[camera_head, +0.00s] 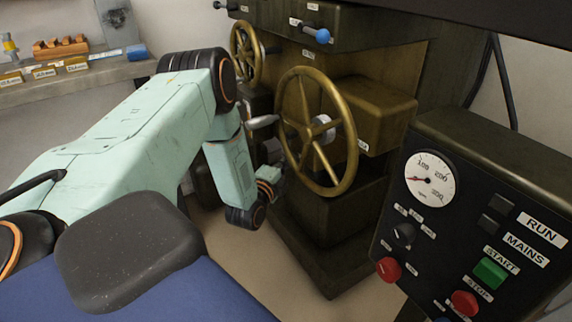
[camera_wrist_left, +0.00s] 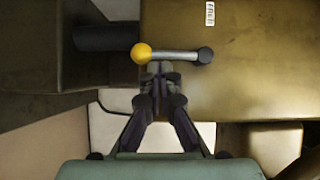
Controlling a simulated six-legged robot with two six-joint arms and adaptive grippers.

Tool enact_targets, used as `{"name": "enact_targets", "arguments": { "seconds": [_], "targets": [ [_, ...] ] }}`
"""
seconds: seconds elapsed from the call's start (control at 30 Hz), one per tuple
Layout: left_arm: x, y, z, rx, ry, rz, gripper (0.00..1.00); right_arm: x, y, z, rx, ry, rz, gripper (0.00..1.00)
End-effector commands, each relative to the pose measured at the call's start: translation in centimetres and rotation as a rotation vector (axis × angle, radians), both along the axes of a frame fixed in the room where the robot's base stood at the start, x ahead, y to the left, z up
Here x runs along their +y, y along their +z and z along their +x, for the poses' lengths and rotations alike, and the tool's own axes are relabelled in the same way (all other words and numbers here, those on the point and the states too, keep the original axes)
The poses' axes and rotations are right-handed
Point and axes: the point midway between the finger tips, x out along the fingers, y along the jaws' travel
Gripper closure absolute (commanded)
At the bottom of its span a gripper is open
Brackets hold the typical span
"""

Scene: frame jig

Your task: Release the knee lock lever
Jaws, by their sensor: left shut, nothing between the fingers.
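The lever (camera_wrist_left: 175,55) is a short grey rod with a yellow ball knob (camera_wrist_left: 141,53) at its left end and a dark round pivot at its right end. It lies nearly level in the left wrist view, in front of the machine's olive-brown body. My left gripper (camera_wrist_left: 161,68) is shut and empty, its fingertips just below the rod near the yellow knob. I cannot tell whether they touch it. In the head view my left arm reaches down beside the machine; the fingertips and the yellow knob cannot be made out there. My right gripper is not in view.
A large brass handwheel (camera_head: 317,131) stands right of my left wrist, with a second brass wheel (camera_head: 246,54) behind. A control panel (camera_head: 480,210) with a dial and buttons fills the right. A shelf (camera_head: 75,78) with small parts is at the back left.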

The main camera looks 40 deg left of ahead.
Motion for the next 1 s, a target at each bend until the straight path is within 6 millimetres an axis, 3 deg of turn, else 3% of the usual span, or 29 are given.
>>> {"name": "enact_targets", "arguments": {
  "seconds": [1.0],
  "targets": [
    [0.73,-0.27,0.21,0.001,0.000,0.000,1.00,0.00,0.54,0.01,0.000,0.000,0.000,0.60]
  ]
}}
